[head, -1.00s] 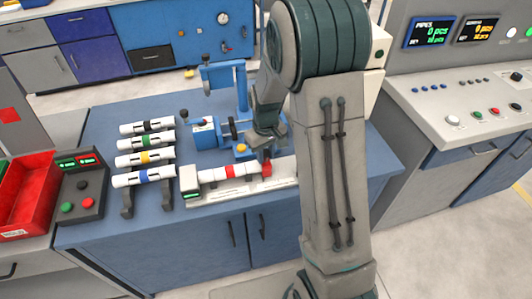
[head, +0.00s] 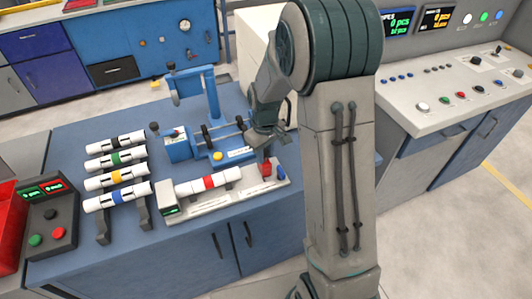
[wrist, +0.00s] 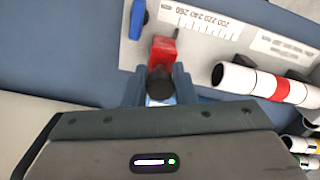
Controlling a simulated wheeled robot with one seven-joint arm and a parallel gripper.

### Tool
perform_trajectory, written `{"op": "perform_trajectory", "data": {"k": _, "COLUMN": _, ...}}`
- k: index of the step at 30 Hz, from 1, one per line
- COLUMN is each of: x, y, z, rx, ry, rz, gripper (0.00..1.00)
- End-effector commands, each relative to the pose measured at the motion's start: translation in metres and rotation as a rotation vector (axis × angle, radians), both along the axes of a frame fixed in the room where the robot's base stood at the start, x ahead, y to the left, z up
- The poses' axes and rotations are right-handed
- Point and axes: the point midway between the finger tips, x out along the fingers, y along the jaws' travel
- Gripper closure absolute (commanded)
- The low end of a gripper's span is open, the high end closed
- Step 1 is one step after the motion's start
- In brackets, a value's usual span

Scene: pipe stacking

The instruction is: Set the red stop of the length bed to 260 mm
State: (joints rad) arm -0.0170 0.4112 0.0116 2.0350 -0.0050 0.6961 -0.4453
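The length bed (head: 215,202) is a pale bar with a small green display at its left end. A white pipe with a red band (head: 208,183) lies on it. The red stop (head: 266,170) is near the bed's right end, with a gap to the pipe. In the wrist view the red stop (wrist: 164,48) is beside the 260 end of the upside-down scale (wrist: 202,20); its exact reading is unclear. My gripper (wrist: 160,84) has its fingers closely on both sides of the stop's dark knob and appears shut on it.
A blue lever (wrist: 137,18) is at the bed's end. Several banded pipes (head: 116,176) lie on a rack to the left. A blue clamp device (head: 205,140) stands behind the bed. A button box (head: 48,220) is at the far left.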

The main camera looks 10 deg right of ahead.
Motion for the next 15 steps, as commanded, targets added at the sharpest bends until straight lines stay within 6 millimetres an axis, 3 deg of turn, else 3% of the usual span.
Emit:
{"op": "perform_trajectory", "data": {"k": 1, "x": 0.0005, "y": -0.0042, "z": 0.0006, "rx": -0.004, "ry": -0.001, "rz": -0.003, "gripper": 0.73}}
{"op": "perform_trajectory", "data": {"k": 3, "x": 0.0005, "y": -0.0046, "z": 0.0006, "rx": -0.004, "ry": -0.001, "rz": -0.005, "gripper": 0.54}}
{"op": "perform_trajectory", "data": {"k": 15, "x": 0.0011, "y": -0.0016, "z": 0.0081, "rx": -0.001, "ry": -0.004, "rz": -0.001, "gripper": 0.54}}
